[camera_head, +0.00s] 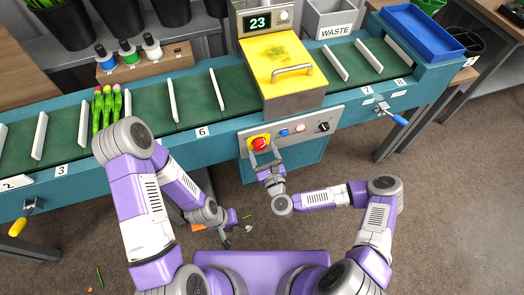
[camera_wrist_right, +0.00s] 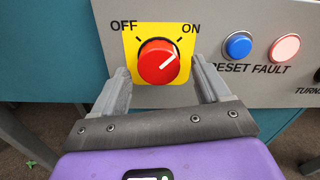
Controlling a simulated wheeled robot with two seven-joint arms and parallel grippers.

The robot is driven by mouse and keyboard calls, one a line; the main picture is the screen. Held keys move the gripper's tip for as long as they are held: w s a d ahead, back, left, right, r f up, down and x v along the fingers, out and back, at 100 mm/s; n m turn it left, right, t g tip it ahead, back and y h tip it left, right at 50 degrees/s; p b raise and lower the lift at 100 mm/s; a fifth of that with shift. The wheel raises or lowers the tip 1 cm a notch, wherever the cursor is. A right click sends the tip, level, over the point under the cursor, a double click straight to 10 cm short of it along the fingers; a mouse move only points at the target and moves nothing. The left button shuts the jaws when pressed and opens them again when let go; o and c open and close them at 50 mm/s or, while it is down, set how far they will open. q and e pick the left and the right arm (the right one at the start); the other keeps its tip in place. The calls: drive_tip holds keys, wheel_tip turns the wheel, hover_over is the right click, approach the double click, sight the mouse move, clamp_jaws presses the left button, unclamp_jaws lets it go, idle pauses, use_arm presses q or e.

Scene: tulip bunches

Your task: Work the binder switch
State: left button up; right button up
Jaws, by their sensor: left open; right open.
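The binder switch is a red round knob (camera_wrist_right: 158,65) on a yellow plate marked OFF at left and ON at right. Its white pointer line points up and right, towards ON. In the head view the knob (camera_head: 259,143) sits on the grey control panel (camera_head: 310,124). My right gripper (camera_wrist_right: 160,76) is open, one finger on each side of the knob, with gaps showing between fingers and knob. It also shows in the head view (camera_head: 263,158), at the panel just below the knob. My left gripper (camera_head: 226,242) is low over the floor, away from the panel, its fingers small in view.
Right of the switch are a blue button (camera_wrist_right: 238,45), a lit pinkish fault lamp (camera_wrist_right: 285,47) and a black knob (camera_head: 323,127). Above stands the yellow-lidded binder (camera_head: 283,60) showing 23. Tulips (camera_head: 107,105) lie on the slatted green conveyor (camera_head: 60,140) at left.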

drive_tip(key=shift+w+a, duration=0.2)
drive_tip(key=shift+w, duration=0.3)
drive_tip(key=shift+c, duration=0.3)
drive_tip(key=c, duration=1)
